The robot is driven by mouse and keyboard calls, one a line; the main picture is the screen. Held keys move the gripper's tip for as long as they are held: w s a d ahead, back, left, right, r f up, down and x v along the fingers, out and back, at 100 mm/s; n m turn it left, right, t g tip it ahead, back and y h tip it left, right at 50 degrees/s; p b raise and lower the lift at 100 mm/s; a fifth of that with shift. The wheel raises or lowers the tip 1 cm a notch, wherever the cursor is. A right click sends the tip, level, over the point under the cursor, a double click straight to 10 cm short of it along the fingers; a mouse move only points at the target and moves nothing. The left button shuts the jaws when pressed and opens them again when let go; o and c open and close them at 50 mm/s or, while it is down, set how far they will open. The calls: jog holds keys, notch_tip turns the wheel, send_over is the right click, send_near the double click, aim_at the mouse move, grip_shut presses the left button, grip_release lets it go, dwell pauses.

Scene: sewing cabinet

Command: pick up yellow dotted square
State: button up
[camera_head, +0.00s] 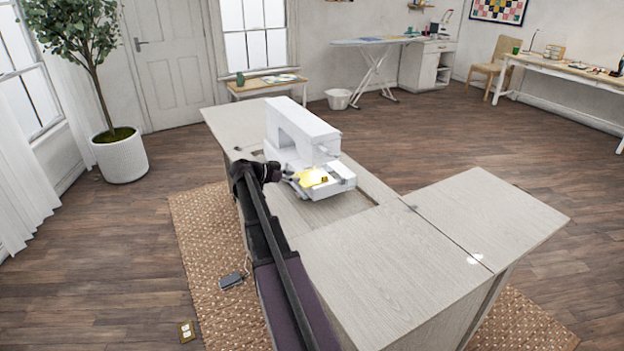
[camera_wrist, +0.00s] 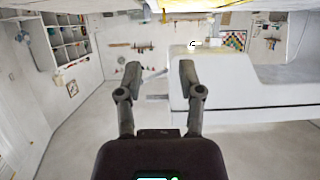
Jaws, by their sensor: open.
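The yellow dotted square (camera_head: 312,177) lies on the bed of the white sewing machine (camera_head: 300,135), below the machine's arm, in the head view. Its dots are too small to make out. In the wrist view a yellow strip (camera_wrist: 215,5), likely the same cloth, runs along the top edge. My gripper (camera_head: 287,177) is just left of the cloth in the head view. In the wrist view my gripper (camera_wrist: 159,75) has its two fingers spread with nothing between them. I cannot tell whether a finger touches the cloth.
The machine stands in a recess of the wooden sewing cabinet (camera_head: 390,265), and its white body (camera_wrist: 215,85) is close to the right finger in the wrist view. The cabinet top at front right is bare. A woven rug (camera_head: 195,220) lies beneath.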

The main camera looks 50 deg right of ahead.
jog(key=b, duration=0.3)
send_near(321, 179)
jog(key=x, duration=0.4)
jog(key=shift+s+d+r, duration=0.1)
jog(key=shift+s+d, duration=0.1)
jog(key=shift+s, duration=0.2)
jog(key=shift+w+b+x, duration=0.2)
jog(key=shift+b+x, duration=0.55)
jog(key=shift+x, duration=1.9)
grip_shut()
